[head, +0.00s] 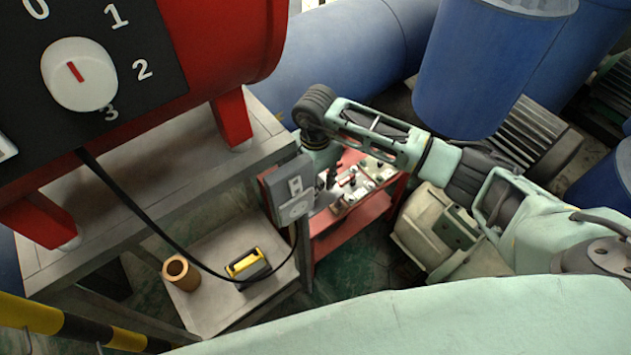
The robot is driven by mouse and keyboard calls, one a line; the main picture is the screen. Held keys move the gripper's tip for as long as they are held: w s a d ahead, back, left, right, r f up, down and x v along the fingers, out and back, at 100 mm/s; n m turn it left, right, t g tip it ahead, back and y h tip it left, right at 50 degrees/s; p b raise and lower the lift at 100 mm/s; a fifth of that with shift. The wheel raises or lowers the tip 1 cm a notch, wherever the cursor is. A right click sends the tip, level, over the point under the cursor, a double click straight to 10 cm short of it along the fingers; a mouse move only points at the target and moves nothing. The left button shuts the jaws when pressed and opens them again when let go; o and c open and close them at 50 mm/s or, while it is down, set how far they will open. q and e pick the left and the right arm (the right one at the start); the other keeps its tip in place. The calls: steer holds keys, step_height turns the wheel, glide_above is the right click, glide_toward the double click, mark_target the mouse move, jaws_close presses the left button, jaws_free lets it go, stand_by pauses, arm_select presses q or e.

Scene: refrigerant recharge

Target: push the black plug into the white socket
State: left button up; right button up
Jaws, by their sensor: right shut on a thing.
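The white socket (296,208) is on a grey box (275,190) fixed at the corner post of the metal bench. My right gripper (325,184) is just right of the box, at the end of the arm that comes in from the right. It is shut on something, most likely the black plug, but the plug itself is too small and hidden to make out. A black cable (180,246) hangs from the red machine, dips over the lower shelf and rises to just below the socket. I cannot tell whether plug and socket touch. My left gripper is out of view.
The red machine (225,40) with a white dial (79,74) stands on the bench. A copper-coloured cup (181,272) and a yellow-black device (247,266) stand on the lower shelf (215,312). A red cart (345,228) with tools is behind my gripper. Blue barrels (480,70) stand behind.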

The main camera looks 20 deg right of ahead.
step_height(320, 180, up, 27)
steer(key=b, duration=0.2)
steer(key=shift+b, duration=0.3)
steer(key=shift+r, duration=0.1)
stand_by(0.4)
steer(key=s+d+f+m, duration=0.2)
steer(key=s+m, duration=0.3)
steer(key=m, duration=0.6)
steer(key=s+d+f+m, duration=0.2)
steer(key=s+m, duration=0.3)
steer(key=m, duration=0.6)
steer(key=shift+d+f, duration=0.15)
steer(key=shift+f, duration=0.65)
